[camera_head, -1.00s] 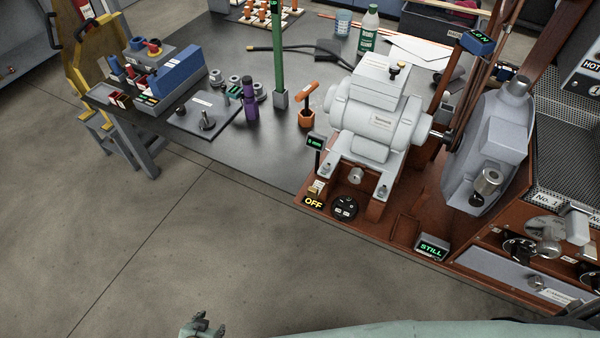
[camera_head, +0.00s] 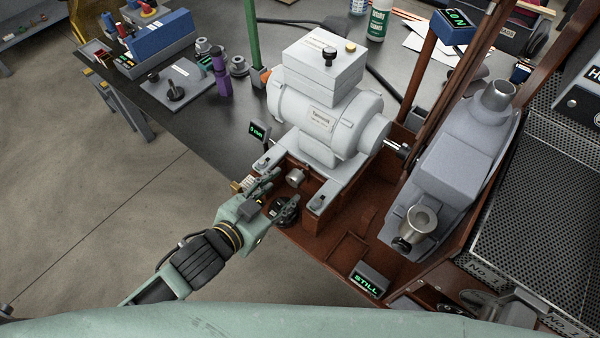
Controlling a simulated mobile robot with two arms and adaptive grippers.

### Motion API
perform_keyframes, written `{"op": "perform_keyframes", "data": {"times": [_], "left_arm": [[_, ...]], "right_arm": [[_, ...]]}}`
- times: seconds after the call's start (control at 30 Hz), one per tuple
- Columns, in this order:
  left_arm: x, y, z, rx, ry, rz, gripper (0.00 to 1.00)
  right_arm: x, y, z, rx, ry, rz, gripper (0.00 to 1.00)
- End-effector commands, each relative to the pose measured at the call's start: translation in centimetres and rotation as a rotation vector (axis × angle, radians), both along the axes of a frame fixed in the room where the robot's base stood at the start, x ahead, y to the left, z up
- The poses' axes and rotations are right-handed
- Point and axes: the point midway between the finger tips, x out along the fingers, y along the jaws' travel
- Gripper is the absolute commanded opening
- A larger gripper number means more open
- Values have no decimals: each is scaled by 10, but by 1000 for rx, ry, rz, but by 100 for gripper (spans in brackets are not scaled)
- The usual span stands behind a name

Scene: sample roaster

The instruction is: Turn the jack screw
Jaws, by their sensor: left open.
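A grey motor (camera_head: 322,122) sits on a slotted grey mount at the front of the red-brown machine bed. A short silver round knob (camera_head: 296,177), which looks like the jack screw's head, sticks out at the front of the mount. My left gripper (camera_head: 276,190) reaches in from the lower left. Its fingers are apart, just left of and in front of the knob, with nothing seen between them. I cannot tell whether a finger touches the knob. The gripper covers the OFF switch area and part of the black dial. My right gripper is out of view.
A small green-lit readout (camera_head: 259,132) stands left of the mount. A STILL display (camera_head: 368,284) sits on the bed's front. The grey blower housing (camera_head: 448,170) stands to the right. The dark table (camera_head: 190,125) lies behind; open floor is at left.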

Motion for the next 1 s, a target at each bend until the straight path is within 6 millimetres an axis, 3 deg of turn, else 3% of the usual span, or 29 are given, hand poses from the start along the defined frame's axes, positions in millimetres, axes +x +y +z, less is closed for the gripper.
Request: {"op": "perform_keyframes", "data": {"times": [0.1,0.3,0.4,0.77,1.0], "left_arm": [[17,-10,-6,-1,-1,1,44],[40,-25,-19,0,0,0,44],[48,-29,-23,0,0,0,44],[52,-32,-25,1,1,0,44],[52,-32,-25,1,1,0,23]], "right_arm": [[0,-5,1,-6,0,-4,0],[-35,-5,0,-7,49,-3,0],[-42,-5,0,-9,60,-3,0],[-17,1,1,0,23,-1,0],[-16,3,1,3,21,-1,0]]}}
